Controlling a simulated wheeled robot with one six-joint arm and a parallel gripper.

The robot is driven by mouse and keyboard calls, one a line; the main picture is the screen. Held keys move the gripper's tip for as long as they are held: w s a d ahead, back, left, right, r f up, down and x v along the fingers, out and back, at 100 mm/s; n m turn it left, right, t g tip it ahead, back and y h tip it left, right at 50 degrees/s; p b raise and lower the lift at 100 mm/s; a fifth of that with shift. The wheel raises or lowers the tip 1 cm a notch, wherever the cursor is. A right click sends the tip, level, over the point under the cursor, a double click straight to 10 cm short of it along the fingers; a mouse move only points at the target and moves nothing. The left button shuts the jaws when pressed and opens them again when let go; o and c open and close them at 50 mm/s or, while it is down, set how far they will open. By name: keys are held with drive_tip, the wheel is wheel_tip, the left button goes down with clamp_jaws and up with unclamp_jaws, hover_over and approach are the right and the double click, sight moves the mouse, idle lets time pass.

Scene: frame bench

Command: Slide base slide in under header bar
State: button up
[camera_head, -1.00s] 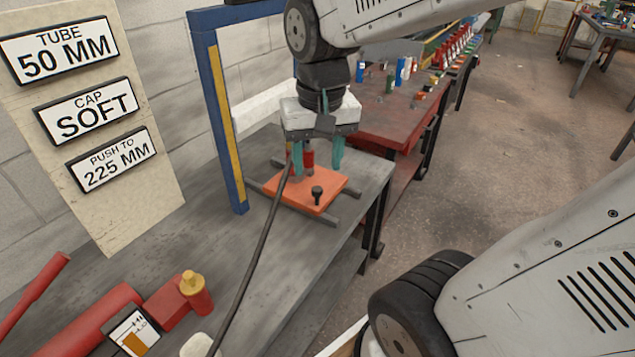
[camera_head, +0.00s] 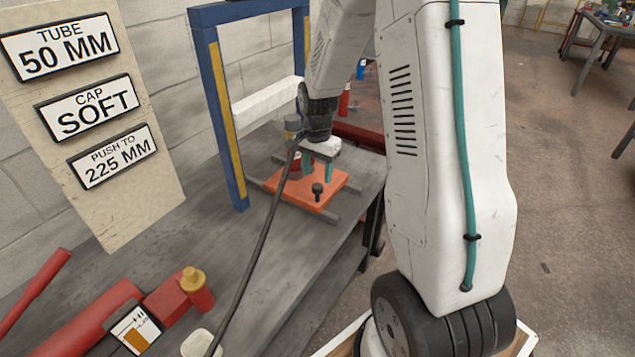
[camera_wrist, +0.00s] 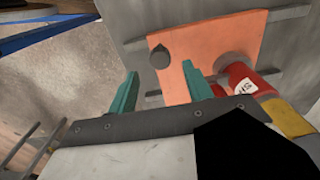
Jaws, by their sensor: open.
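In the wrist view the plate (camera_wrist: 185,55), the knob (camera_wrist: 160,57) and the red cylinder with a white label (camera_wrist: 237,80) show. The header bar (camera_head: 240,12) tops the blue frame, behind and left of the plate. My gripper (camera_head: 320,163) is above the plate; its teal fingers (camera_wrist: 163,92) are apart with nothing between them. The black knob is beyond the fingertips, not touched.
A blue post with a yellow strip (camera_head: 222,125) stands left of the plate. A sign board (camera_head: 95,130) is at the left. A red jack-like tool (camera_head: 110,315) and a dark lever or hose (camera_head: 250,250) are in front. A red table (camera_head: 360,133) stands behind.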

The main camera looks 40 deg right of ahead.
sight(318, 186)
drive_tip(key=shift+f, duration=2.15)
clamp_jaws()
drive_tip(key=w+a, duration=0.1)
drive_tip(key=w, duration=0.1)
drive_tip(key=w+a, duration=0.1)
drive_tip(key=w, duration=0.2)
drive_tip(key=w+a, duration=0.1)
drive_tip(key=w, duration=0.2)
drive_tip(key=shift+w+r, duration=0.1)
drive_tip(key=shift+w, duration=0.05)
unclamp_jaws()
drive_tip(key=shift+w+a, duration=0.1)
